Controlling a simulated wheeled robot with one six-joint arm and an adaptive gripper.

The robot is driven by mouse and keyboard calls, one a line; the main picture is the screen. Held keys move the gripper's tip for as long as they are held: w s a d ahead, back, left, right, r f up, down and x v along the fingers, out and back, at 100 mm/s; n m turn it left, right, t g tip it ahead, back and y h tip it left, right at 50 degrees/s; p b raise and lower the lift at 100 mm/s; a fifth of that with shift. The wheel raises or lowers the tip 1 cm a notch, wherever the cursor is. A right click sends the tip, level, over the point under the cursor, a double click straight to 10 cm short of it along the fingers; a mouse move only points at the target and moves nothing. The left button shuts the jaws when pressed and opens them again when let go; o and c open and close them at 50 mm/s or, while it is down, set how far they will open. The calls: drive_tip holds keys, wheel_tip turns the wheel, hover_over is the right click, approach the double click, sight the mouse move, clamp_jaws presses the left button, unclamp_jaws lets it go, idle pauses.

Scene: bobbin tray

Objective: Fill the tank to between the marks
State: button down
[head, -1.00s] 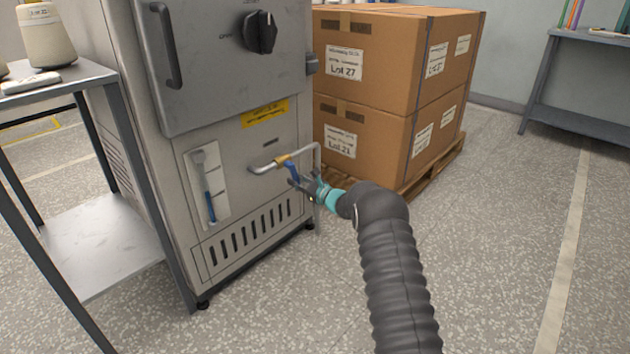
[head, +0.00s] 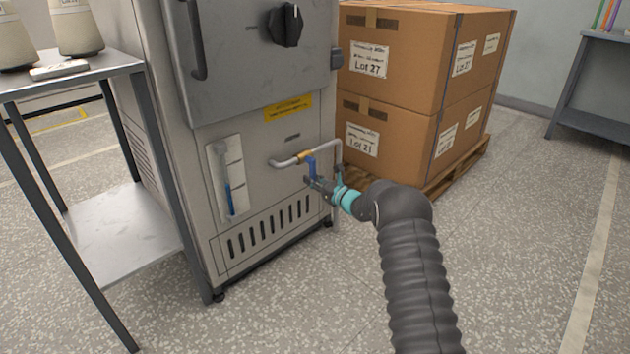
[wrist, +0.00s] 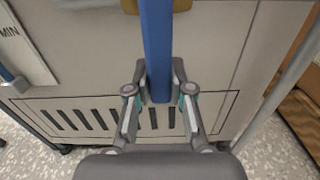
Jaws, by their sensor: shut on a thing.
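The tank is built into a grey metal cabinet (head: 270,110), with a sight gauge (head: 216,165) on its lower front. A blue column (head: 228,195) fills the lower part of the gauge; its level against the marks is too small to tell. A "MIN" label (wrist: 10,32) shows at the left in the wrist view. A pipe (head: 325,147) with a brass valve (head: 305,156) runs to the cabinet. The valve's blue lever (head: 311,167) points down. My gripper (head: 315,181) is shut on the lever's lower end; the lever (wrist: 157,45) also shows between the fingers in the wrist view.
Stacked cardboard boxes (head: 400,90) stand on a pallet (head: 460,168) right of the cabinet. A metal side table (head: 125,63) with cones stands at the left. A shelf (head: 590,125) is at the far right. The floor in front is clear.

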drive_tip(key=c, duration=1)
unclamp_jaws()
drive_tip(key=v, duration=1.2)
